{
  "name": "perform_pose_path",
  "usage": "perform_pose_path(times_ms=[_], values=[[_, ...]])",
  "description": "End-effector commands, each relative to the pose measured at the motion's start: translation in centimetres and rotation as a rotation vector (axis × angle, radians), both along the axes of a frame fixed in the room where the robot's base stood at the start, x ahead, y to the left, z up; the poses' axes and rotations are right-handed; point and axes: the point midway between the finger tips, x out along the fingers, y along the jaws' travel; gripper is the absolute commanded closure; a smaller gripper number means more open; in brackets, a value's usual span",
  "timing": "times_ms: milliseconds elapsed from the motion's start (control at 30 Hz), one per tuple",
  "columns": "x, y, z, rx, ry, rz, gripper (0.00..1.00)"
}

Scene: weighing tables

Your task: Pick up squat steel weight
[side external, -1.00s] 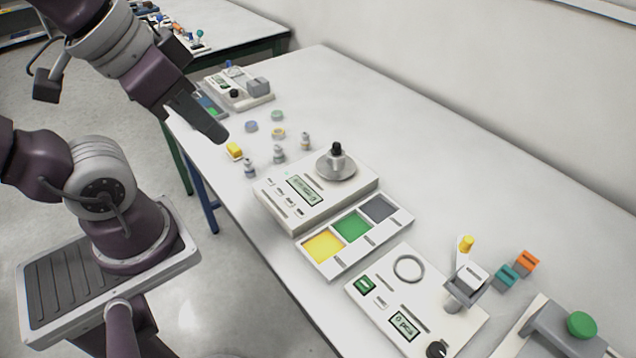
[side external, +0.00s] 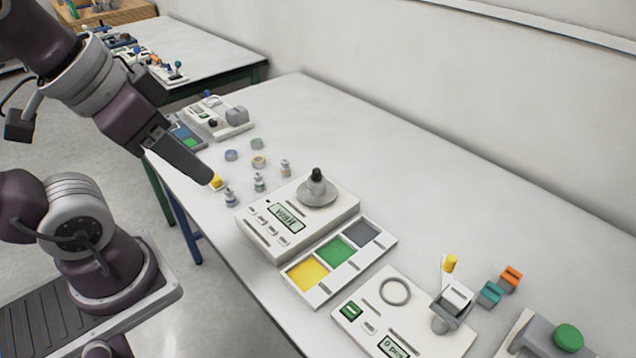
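Three small grey metallic weights stand upright in a slanting row on the table left of the scale: one at front left (side external: 230,198), one in the middle (side external: 259,182) and one at back right (side external: 285,168). Another weight, with a black knob (side external: 317,176), stands on the scale's round pan (side external: 318,194). I cannot tell which of them is the squat steel weight. My gripper (side external: 209,179) points down at the table's left edge, left of the front-left weight.
The table's back strip is clear.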

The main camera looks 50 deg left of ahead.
Motion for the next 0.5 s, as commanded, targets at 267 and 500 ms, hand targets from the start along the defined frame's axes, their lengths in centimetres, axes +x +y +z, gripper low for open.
perform_pose_path(times_ms=[267, 500], values=[[0.0, 0.0, 0.0, 0.000, 0.000, 0.000, 0.35], [1.6, 0.1, 0.6, 0.027, 0.027, -0.050, 0.35]])
